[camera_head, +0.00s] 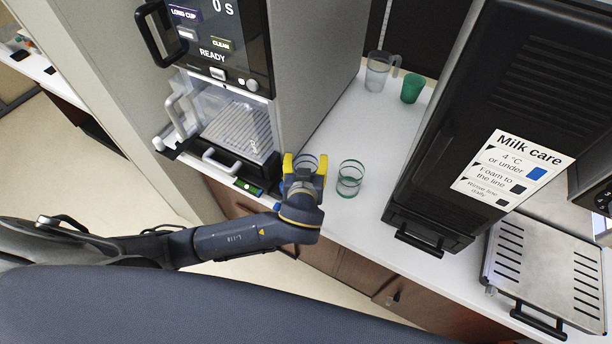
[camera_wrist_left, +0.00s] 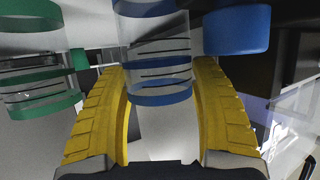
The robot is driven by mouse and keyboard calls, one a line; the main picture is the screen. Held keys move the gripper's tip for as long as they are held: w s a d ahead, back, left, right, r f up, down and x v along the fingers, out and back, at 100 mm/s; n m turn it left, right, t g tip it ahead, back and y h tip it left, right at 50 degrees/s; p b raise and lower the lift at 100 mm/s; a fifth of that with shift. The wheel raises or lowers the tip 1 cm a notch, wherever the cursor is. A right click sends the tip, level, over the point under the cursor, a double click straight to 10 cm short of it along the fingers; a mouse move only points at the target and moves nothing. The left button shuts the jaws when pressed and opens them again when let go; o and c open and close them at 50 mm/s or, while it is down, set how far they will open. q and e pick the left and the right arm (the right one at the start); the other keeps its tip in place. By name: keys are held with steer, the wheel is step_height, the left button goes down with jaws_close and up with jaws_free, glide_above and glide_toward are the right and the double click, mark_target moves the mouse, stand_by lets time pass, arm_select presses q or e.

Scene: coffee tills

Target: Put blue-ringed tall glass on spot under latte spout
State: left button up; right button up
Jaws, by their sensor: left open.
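The blue-ringed tall glass (camera_head: 307,160) is clear and stands on the white counter near its front edge. In the left wrist view the glass (camera_wrist_left: 155,52) shows its blue bands between and beyond the yellow fingers. My left gripper (camera_head: 305,172) is open, with a finger on each side of the glass; I cannot tell whether they touch it. The left wrist view also shows this gripper (camera_wrist_left: 160,80) with a gap between its fingers. No latte spout or spot under it can be made out clearly. My right gripper is not in view.
A green-ringed glass (camera_head: 350,180) stands close to the right of my left gripper. A coffee machine (camera_head: 225,50) with a grated tray (camera_head: 238,130) is at left. A black milk unit (camera_head: 500,100) stands at right. A clear jug (camera_head: 377,72) and green cup (camera_head: 412,88) are farther back.

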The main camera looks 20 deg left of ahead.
arm_select(q)
steer(key=shift+w, duration=0.1)
steer(key=shift+c, duration=0.2)
steer(key=c, duration=1.3)
